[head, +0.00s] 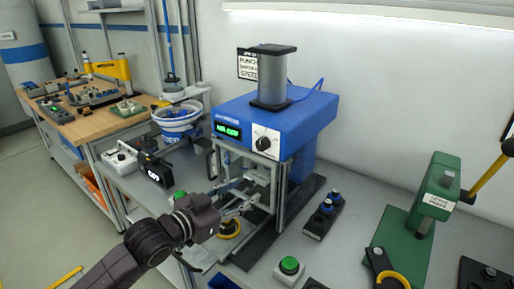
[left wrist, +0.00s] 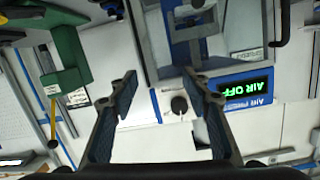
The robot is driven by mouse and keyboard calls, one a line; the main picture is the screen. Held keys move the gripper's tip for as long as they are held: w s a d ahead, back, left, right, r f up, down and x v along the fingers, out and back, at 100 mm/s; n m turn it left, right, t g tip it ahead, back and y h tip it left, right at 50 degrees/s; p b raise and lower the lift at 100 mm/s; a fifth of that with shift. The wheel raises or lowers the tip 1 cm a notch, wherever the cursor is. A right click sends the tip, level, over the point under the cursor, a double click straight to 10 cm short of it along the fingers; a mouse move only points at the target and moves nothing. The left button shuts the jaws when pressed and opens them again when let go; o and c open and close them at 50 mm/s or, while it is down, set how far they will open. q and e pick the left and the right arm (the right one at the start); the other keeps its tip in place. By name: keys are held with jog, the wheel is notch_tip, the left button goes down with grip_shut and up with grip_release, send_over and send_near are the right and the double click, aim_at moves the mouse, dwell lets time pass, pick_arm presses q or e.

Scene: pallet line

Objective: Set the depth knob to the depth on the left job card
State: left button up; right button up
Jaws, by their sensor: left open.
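The black depth knob (head: 264,143) sits on a white plate on the front of the blue press (head: 312,120), right of a green-lit display (head: 228,131). In the left wrist view, which is upside down, the knob (left wrist: 179,105) shows between my fingers, and the display (left wrist: 246,86) reads AIR OFF. My left gripper (head: 246,204) is open and empty, in front of the press frame and below the knob. It also shows in the left wrist view (left wrist: 162,82), apart from the knob. No job card can be made out for certain. My right gripper is not in view.
A wall sign (head: 248,65) hangs behind the press. A green lever press (head: 420,210) stands at right. Blue knobs on a black block (head: 324,213) and a green button box (head: 289,268) are on the grey bench.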

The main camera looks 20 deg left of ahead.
pick_arm(q)
jog(key=t+h, duration=0.1)
jog(key=t, duration=0.1)
send_near(260, 147)
jog(key=w, duration=0.1)
jog(key=shift+m, duration=0.3)
jog(key=p+x, duration=0.2)
jog(key=x, duration=0.4)
jog(key=shift+w+d+r, duration=0.15)
jog(key=shift+w+d, duration=0.05)
jog(key=shift+w, duration=0.15)
jog(key=shift+w+d+p, duration=0.25)
jog(key=shift+w+p, duration=0.1)
jog(key=shift+w, duration=0.15)
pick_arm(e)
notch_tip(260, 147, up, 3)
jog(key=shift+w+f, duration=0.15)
pick_arm(q)
jog(key=shift+c, duration=0.9)
jog(key=c, duration=1)
